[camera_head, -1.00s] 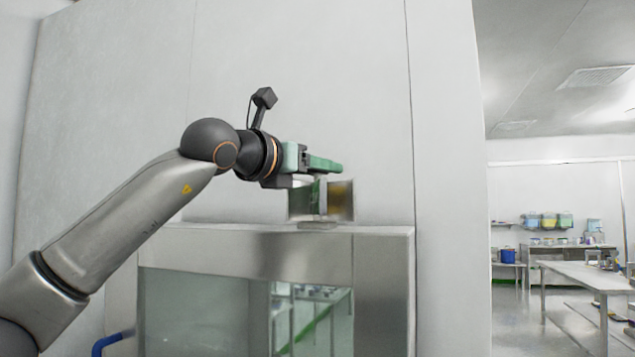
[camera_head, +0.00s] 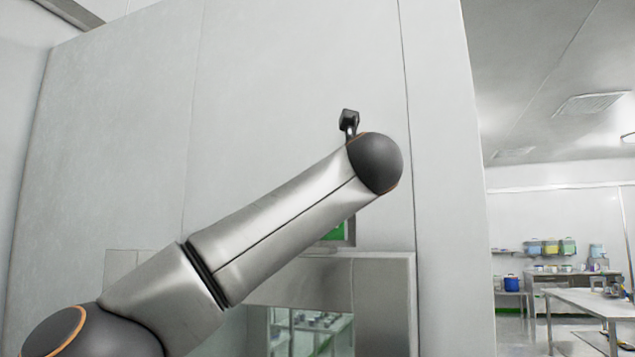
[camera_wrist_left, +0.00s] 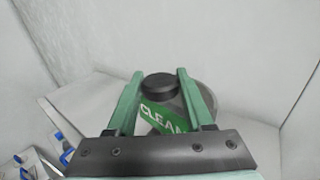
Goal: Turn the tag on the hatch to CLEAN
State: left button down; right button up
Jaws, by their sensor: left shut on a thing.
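The tag is a small sign in a steel frame on top of the hatch (camera_head: 382,275). In the head view a green part of the tag (camera_head: 337,233) shows below my left forearm; the rest is hidden. In the left wrist view the green face (camera_wrist_left: 160,117) reads CLEAN, partly covered by the gripper. My left gripper (camera_wrist_left: 160,76) has its green fingers on either side of a round black knob (camera_wrist_left: 158,88) at the tag and is shut on it. In the head view this gripper is hidden behind my own arm. My right gripper is not in view.
The plain wall panel (camera_head: 290,80) rises behind the hatch. The hatch's glass window (camera_head: 310,330) is below, partly covered by my arm. To the right, a room opens with a white table (camera_head: 590,303) and shelves with coloured bins (camera_head: 550,246).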

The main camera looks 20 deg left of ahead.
pick_arm(q)
jog(key=shift+r+n+g+y+p, duration=0.2)
jog(key=shift+n+g+y+p, duration=0.5)
jog(key=shift+n+y+p, duration=0.25)
jog(key=shift+y, duration=0.25)
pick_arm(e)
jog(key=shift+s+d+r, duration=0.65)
pick_arm(q)
jog(key=shift+f+g, duration=0.1)
jog(key=shift+g, duration=0.2)
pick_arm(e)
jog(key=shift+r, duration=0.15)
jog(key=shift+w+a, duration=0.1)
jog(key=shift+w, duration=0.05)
pick_arm(q)
jog(key=shift+c, duration=1.4)
grip_release()
jog(key=shift+f, duration=0.1)
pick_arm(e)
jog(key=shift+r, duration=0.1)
